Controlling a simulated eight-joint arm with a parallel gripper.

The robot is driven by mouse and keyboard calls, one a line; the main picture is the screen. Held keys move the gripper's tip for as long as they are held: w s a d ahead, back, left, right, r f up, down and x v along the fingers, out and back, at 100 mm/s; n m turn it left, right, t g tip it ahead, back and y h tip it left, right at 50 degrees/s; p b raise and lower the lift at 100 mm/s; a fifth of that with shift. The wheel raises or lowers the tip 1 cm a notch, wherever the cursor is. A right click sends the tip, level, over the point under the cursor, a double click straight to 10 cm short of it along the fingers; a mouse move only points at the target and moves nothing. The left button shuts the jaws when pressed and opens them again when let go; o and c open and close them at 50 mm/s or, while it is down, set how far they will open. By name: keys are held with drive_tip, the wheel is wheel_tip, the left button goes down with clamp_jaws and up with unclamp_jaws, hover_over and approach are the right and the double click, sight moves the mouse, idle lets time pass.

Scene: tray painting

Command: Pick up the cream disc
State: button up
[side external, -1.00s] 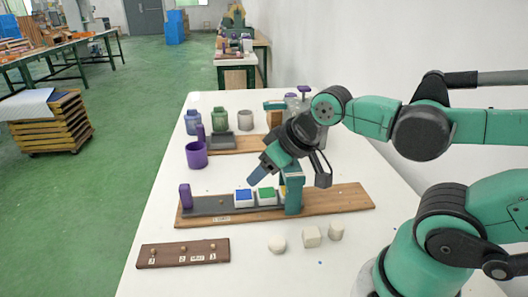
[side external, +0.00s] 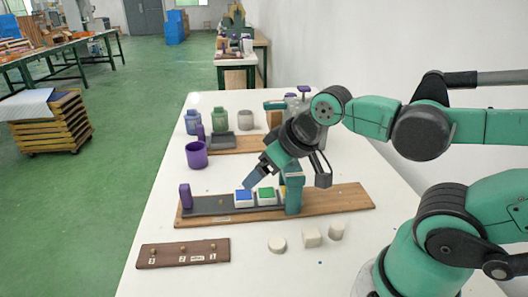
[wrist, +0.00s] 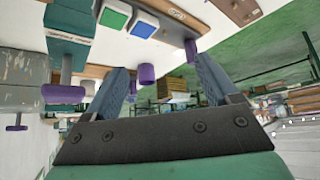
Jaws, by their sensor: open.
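The cream disc (side external: 277,245) lies flat on the white table (side external: 345,262) in the side view, in front of the wooden board. A cream block (side external: 311,237) and a short cream cylinder (side external: 336,231) stand to its right. My gripper (side external: 251,182) is open and empty, tilted down to the left above the board's blue and green trays. It is above and behind the disc, well apart from it. In the wrist view my two fingers (wrist: 160,76) are spread with nothing held between them. I cannot see the disc there.
The wooden board (side external: 345,197) carries a blue-topped tray (side external: 244,195), a green-topped tray (side external: 266,194), a teal post (side external: 293,193) and a purple post (side external: 185,195). A brown peg board (side external: 160,261) lies at front left. A purple cup (side external: 196,155) stands behind.

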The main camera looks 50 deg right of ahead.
drive_tip(key=f+g, duration=0.1)
drive_tip(key=m+g, duration=0.2)
drive_tip(key=g, duration=0.4)
hover_over(277, 242)
drive_tip(key=w, duration=0.2)
wheel_tip(277, 242, down, 6)
drive_tip(key=shift+s+d+r, duration=0.15)
drive_tip(key=shift+s+f+g, duration=0.4)
drive_tip(key=shift+f+g, duration=0.3)
drive_tip(key=shift+s+f, duration=0.2)
drive_tip(key=shift+f, duration=1.15)
drive_tip(key=shift+s+f, duration=0.15)
drive_tip(key=shift+f, duration=1.2)
clamp_jaws()
drive_tip(key=shift+r, duration=0.15)
